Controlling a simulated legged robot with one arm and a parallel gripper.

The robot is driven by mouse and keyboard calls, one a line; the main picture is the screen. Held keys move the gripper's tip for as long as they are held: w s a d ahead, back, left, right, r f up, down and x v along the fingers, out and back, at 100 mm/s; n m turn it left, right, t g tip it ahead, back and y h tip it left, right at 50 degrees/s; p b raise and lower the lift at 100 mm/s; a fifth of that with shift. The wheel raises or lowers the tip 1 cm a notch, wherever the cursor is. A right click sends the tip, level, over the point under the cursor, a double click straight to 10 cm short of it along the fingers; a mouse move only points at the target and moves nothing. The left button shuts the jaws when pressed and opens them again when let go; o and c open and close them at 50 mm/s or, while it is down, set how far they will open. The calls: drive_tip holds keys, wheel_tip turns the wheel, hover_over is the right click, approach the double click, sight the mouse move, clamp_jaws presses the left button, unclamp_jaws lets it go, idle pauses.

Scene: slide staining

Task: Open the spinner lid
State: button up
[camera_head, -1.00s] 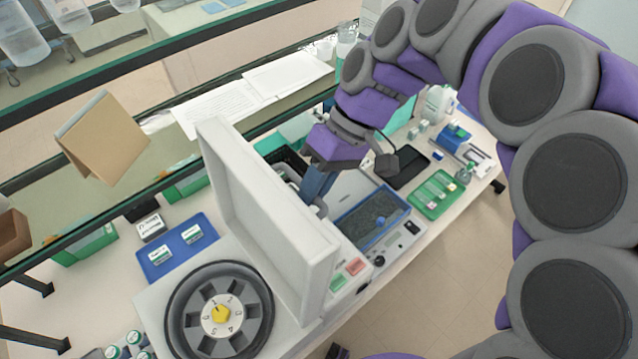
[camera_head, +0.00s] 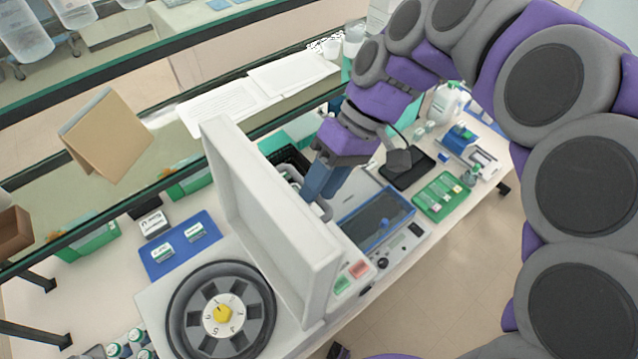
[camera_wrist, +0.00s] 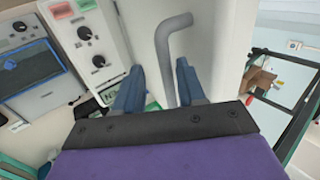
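The spinner lid (camera_head: 265,215) is a thick pale panel, standing upright and tilted back from the spinner. The round grey rotor (camera_head: 178,315) with a yellow hub lies uncovered in the spinner body (camera_head: 150,290). My gripper (camera_head: 318,195) is on the right, outer side of the lid, close to its face. In the wrist view the lid's bent grey handle (camera_wrist: 168,55) runs down between the two blue fingers of my gripper (camera_wrist: 160,85). The fingers are apart, with gaps beside the handle. The handle's lower end is hidden by my gripper.
The control panel with red (camera_head: 360,268) and green (camera_head: 341,285) buttons is right of the lid. A blue-framed tank (camera_head: 378,222) and a green slide tray (camera_head: 440,195) lie farther right. A blue tray (camera_head: 180,255) is left of the lid. A glass shelf (camera_head: 110,215) runs behind.

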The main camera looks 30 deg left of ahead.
drive_tip(key=p+v, duration=1)
drive_tip(key=v, duration=0.6)
drive_tip(key=shift+w+p, duration=0.35)
drive_tip(key=shift+p, duration=0.05)
drive_tip(key=shift+f, duration=0.1)
drive_tip(key=s+d+f+m+t+h+b, duration=0.1)
drive_tip(key=s+d+f+m+b, duration=0.3)
drive_tip(key=d+f+b, duration=0.5)
drive_tip(key=s+d+f+m+t+b, duration=0.2)
drive_tip(key=s+d+f+m+b, duration=0.3)
drive_tip(key=f, duration=1)
drive_tip(key=s+d+f+m+t+h+b, duration=0.1)
drive_tip(key=s+d+f+m+b, duration=0.3)
drive_tip(key=s+d+f+b, duration=0.7)
drive_tip(key=shift+d+f+m+t+h+b, duration=0.3)
drive_tip(key=shift+d+f+b, duration=0.55)
drive_tip(key=shift+d, duration=0.2)
